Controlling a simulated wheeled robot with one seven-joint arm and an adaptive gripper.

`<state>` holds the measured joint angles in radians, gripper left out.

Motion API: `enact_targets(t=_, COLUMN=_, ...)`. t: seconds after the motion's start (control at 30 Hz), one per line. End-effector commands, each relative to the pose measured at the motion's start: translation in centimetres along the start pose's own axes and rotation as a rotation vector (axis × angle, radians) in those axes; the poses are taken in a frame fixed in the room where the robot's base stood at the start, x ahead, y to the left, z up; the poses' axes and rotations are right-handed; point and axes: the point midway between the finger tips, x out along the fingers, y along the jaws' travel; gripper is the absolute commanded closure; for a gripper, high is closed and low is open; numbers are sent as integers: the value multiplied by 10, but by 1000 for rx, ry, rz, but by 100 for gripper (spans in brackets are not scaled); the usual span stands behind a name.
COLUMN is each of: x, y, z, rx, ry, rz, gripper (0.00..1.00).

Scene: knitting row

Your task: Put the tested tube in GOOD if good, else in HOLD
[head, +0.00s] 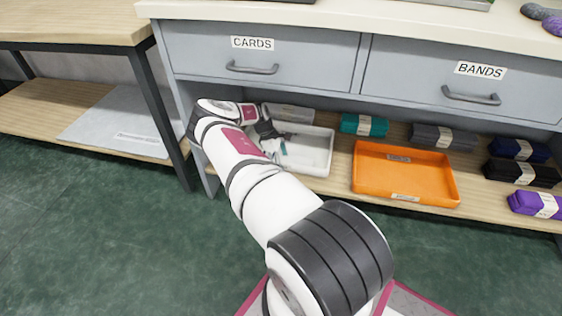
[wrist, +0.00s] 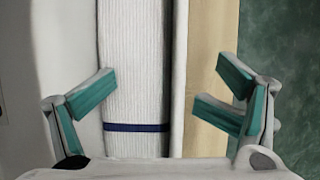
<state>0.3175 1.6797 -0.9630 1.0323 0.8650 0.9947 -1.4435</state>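My gripper (head: 273,140) is at the left part of a white tray (head: 318,155) on the shelf under the drawers, and my arm hides part of that tray. In the wrist view my gripper (wrist: 163,92) is open, its teal-padded fingers wide apart with nothing held between them. Beyond them is a white ribbed surface (wrist: 135,60) with a dark blue line across it. An orange tray (head: 405,180) stands right of the white one and looks empty; its small labels are too small to read.
Drawers marked CARDS (head: 260,60) and BANDS (head: 470,85) are shut above the shelf. Teal (head: 364,125), grey (head: 444,137), black (head: 522,173) and purple (head: 536,204) banded bundles lie on the shelf. A wooden table (head: 70,25) stands at left. The green floor is open.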

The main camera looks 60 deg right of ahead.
Motion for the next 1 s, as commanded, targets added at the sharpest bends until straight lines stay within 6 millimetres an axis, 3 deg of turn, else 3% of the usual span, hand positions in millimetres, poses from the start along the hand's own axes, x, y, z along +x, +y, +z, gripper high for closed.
enact_targets(t=0.53, x=-3, y=-1, z=-1, rx=-3, ry=0, rz=-3, gripper=22)
enact_targets(t=0.77, x=-36, y=0, z=-1, rx=-4, ry=2, rz=0, gripper=22)
enact_targets(t=1.0, x=-51, y=0, z=-46, rx=-8, ry=1, rz=0, gripper=22)
